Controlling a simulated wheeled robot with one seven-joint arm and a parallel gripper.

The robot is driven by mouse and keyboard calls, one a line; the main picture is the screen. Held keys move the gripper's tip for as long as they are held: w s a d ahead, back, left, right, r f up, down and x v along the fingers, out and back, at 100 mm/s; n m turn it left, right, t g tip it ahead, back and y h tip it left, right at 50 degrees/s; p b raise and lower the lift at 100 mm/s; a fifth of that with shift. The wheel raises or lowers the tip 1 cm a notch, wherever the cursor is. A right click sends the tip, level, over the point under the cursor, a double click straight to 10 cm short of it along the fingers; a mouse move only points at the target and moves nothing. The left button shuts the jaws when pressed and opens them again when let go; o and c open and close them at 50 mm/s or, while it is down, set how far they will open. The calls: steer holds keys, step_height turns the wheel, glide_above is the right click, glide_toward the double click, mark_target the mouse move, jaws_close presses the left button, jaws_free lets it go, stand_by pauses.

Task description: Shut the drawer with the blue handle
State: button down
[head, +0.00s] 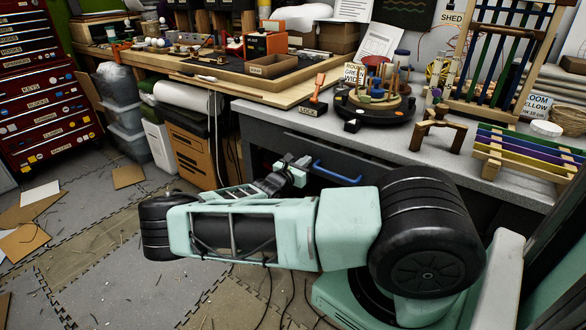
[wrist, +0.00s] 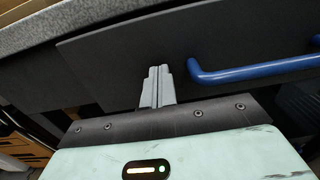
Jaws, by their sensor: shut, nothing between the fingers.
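The drawer (head: 385,168) has a dark grey front below the grey worktop. Its blue bar handle (head: 337,172) shows just right of my gripper (head: 300,168), partly above my arm. In the wrist view the blue handle (wrist: 250,72) runs to the right edge, and the drawer front (wrist: 120,45) fills much of the upper part. My gripper (wrist: 158,72) is shut and empty. Its fingertips are at the drawer front, left of the handle's near end; I cannot tell whether they touch. A dark gap shows between worktop and drawer top; how far the drawer stands out is unclear.
The worktop (head: 262,112) above holds a round tool stand (head: 375,105), a small wooden stool (head: 437,132) and wooden racks. A red tool chest (head: 45,90) stands at far left. Cardboard scraps (head: 128,177) lie on the floor mats. Cardboard boxes (head: 190,155) stand left of the drawer.

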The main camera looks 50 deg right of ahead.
steer(key=d, duration=0.3)
steer(key=shift+w+d, duration=0.1)
steer(key=shift+d, duration=0.05)
steer(key=shift+d+r, duration=0.1)
steer(key=shift+d, duration=0.2)
